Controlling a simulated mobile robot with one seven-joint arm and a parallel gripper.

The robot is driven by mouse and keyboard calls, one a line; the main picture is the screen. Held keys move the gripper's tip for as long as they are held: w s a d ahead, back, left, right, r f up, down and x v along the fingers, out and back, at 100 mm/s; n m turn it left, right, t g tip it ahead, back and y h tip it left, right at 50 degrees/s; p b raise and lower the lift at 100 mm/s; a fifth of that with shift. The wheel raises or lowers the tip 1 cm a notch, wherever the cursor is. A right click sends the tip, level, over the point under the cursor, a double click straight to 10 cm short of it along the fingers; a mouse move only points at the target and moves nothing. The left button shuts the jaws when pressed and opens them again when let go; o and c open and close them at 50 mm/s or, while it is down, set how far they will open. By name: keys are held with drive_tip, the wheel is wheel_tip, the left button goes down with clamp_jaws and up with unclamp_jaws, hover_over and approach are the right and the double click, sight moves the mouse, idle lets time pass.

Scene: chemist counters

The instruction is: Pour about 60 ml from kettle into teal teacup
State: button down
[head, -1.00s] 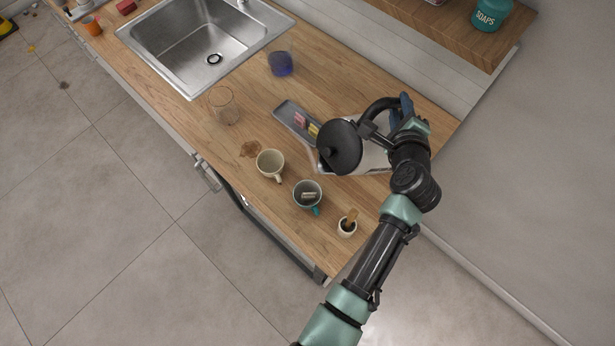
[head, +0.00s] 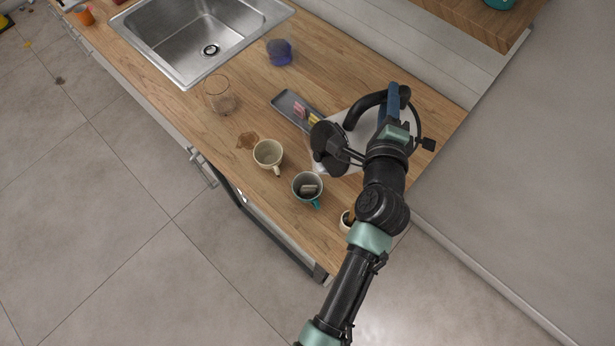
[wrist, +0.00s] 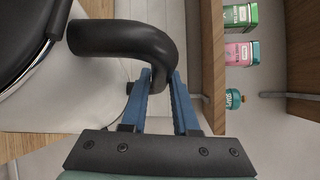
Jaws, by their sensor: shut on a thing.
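The kettle, with a black lid (head: 328,147) and a black handle (head: 362,108), is at the right part of the counter in the head view. My gripper (wrist: 160,85) is shut on the black kettle handle, which also shows in the wrist view (wrist: 125,42). The kettle is tilted, its lid side leaning left. Its pale body is mostly hidden by my arm and the lid. The teal teacup (head: 307,187) stands upright on the counter, below and left of the kettle. A pale item lies inside it. I cannot make out any liquid stream.
A cream cup (head: 268,154) stands left of the teal teacup. A grey tray (head: 285,101) with small coloured items lies behind. A clear glass (head: 220,96), a blue cup (head: 279,52) and a sink (head: 203,28) are farther left. A small white pot (head: 346,222) is partly hidden by my arm.

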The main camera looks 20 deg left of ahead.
sight(369, 127)
drive_tip(key=shift+s+a+r, duration=0.1)
drive_tip(key=shift+r, duration=0.15)
drive_tip(key=shift+s+a+f+n+t+b, duration=0.3)
drive_tip(key=shift+s+a+b, duration=0.1)
drive_tip(key=shift+s, duration=0.25)
drive_tip(key=shift+s+a+f+n+t+b, duration=0.2)
drive_tip(key=shift+s+a+t+b, duration=0.15)
drive_tip(key=shift+s, duration=0.3)
drive_tip(key=shift+w+a+r, duration=0.1)
drive_tip(key=shift+r, duration=0.05)
drive_tip(key=shift+f, duration=0.25)
idle(0.4)
drive_tip(key=shift+s, duration=0.3)
idle(0.7)
